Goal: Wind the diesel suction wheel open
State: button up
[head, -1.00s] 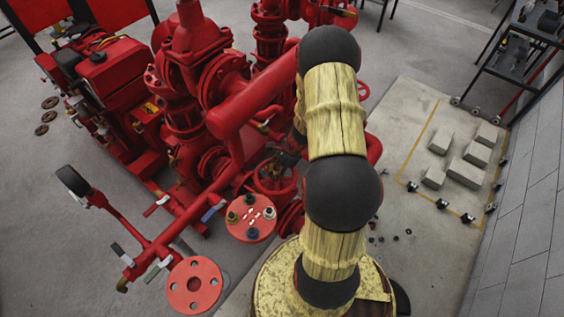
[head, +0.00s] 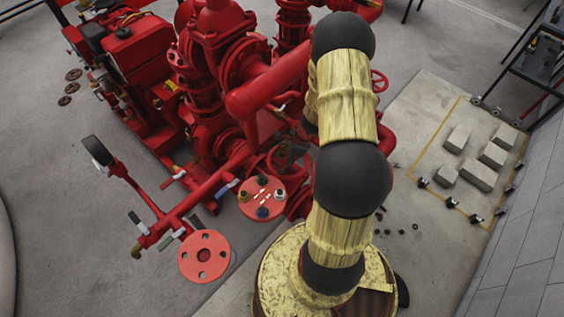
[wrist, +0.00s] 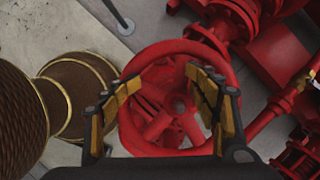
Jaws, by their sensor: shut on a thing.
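A red spoked handwheel (wrist: 128,128) fills the middle of the wrist view, with its hub and spokes facing the camera. My gripper (wrist: 165,82) has one finger at each side of the wheel's face, and it is shut on the wheel. The exact contact at the rim is hard to see. In the head view the handwheel (head: 275,163) sits low behind the round flange, partly hidden by pipework and my arm. My gripper is mostly hidden there. No marking tells the wheel's name.
A red flange with several fittings (head: 263,197) and another open flange (head: 205,257) stand close to the wheel. A large red pipe (head: 268,88) runs above it. Grey blocks (head: 478,176) lie on the concrete pad to the right. Clear floor is at the lower left.

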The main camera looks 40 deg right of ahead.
jog(key=r, duration=0.1)
jog(key=s+r+p, duration=0.1)
jog(key=r+p, duration=0.1)
jog(key=shift+s+a, duration=0.25)
jog(key=shift+a, duration=0.15)
grip_shut()
jog(key=shift+w+d+r+p, duration=0.1)
jog(key=shift+w+r+p, duration=0.05)
jog(key=shift+r+p, duration=0.55)
jog(key=shift+w+d+r+p, duration=0.1)
jog(key=shift+r+p, duration=0.25)
jog(key=shift+r, duration=0.5)
